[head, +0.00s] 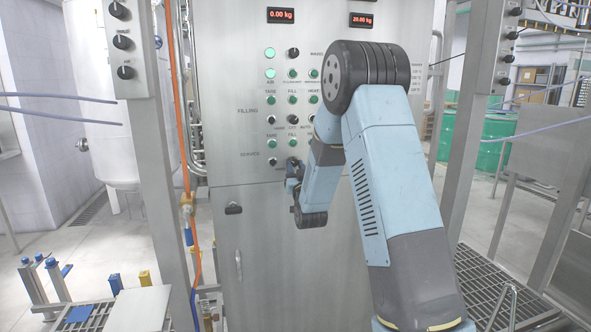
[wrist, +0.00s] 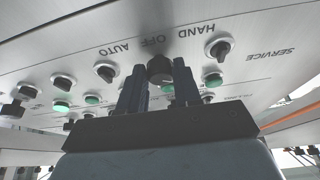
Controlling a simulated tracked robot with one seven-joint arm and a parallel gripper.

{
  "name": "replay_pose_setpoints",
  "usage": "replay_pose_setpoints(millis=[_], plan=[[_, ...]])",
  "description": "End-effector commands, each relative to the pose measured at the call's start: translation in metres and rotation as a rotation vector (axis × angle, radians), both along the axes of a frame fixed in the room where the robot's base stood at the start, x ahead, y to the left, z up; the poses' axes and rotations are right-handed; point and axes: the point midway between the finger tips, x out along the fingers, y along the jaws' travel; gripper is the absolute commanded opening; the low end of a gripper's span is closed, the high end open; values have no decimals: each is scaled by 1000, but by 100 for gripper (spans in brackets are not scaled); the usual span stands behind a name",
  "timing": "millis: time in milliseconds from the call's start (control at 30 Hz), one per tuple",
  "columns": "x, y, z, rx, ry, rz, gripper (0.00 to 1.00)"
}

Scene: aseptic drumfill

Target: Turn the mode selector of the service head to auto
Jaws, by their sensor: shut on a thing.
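The steel panel's service row is marked SERVICE, seen upside down in the wrist view. A round black selector knob (wrist: 160,68) stands under the inverted HAND OFF AUTO lettering. My gripper (wrist: 159,76) has one finger on each side of this knob and is shut on it. Which position the knob points to cannot be told. In the head view my gripper (head: 292,172) is at the panel's lowest control row, and my wrist hides the knob there. A smaller switch (head: 272,161) of that row shows just left of it, and also in the wrist view (wrist: 218,46).
Green buttons (head: 293,142) and more black switches sit close above the gripper on the panel (head: 210,140). An orange hose (head: 181,120) hangs left of the panel. The lower cabinet door (head: 260,270) has a handle (head: 238,262).

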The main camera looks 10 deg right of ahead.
Motion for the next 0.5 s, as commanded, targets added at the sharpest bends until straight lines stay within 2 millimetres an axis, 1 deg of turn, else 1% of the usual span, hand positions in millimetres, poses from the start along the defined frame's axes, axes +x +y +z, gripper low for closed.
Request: replay_pose_setpoints(millis=[267, 500], plan=[[0, 3, 0, 179, 0, 1, 3], [0, 5, 1, 404, 0, 1, 2]])
